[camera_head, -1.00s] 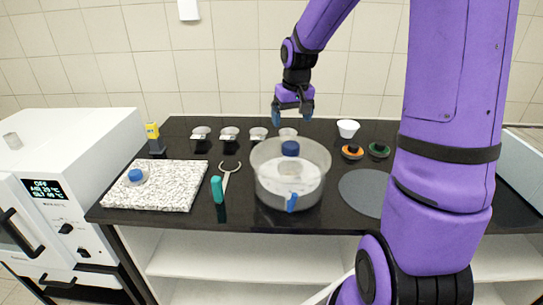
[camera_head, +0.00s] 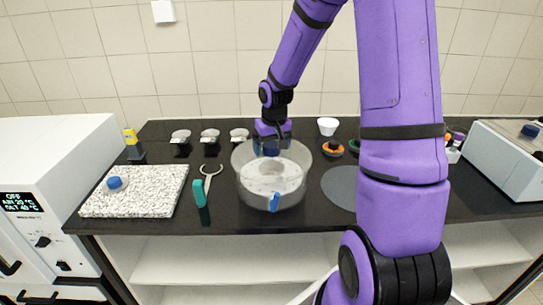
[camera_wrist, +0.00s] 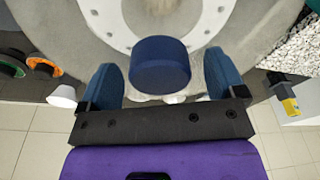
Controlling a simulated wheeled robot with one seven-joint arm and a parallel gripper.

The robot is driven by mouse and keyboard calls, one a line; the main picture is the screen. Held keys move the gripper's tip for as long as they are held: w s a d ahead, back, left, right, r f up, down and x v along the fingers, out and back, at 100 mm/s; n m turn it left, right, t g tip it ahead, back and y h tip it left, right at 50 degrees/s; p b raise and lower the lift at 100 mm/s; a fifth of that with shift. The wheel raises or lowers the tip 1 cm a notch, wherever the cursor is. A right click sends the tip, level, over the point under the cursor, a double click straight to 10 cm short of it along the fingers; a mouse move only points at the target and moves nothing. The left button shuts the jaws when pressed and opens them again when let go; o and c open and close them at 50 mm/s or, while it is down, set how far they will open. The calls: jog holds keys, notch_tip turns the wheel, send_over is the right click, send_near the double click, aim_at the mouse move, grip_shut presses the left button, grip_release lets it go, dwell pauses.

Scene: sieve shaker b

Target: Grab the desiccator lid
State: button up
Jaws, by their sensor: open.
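The desiccator (camera_head: 247,190) is a wide clear glass vessel on the black bench, with a pale plate inside and a blue tab at its front. Its transparent lid has a blue knob (camera_head: 271,148) on top, and the knob also shows large in the wrist view (camera_wrist: 160,65). My gripper (camera_head: 271,144) has come down over the lid from behind. Its two blue fingers are open, one on each side of the knob. In the wrist view a gap shows between the knob and each finger of my gripper (camera_wrist: 162,78).
A speckled slab (camera_head: 145,200) with a small blue-topped item lies left, beside teal-handled tongs (camera_head: 201,193). Several small cups stand behind. A white bowl (camera_head: 328,126), an orange-rimmed item (camera_head: 332,149) and a grey disc (camera_head: 342,187) are to the right. A white oven (camera_head: 55,160) stands far left.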

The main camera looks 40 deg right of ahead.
jog(key=shift+c, duration=0.2)
jog(key=c, duration=1.2)
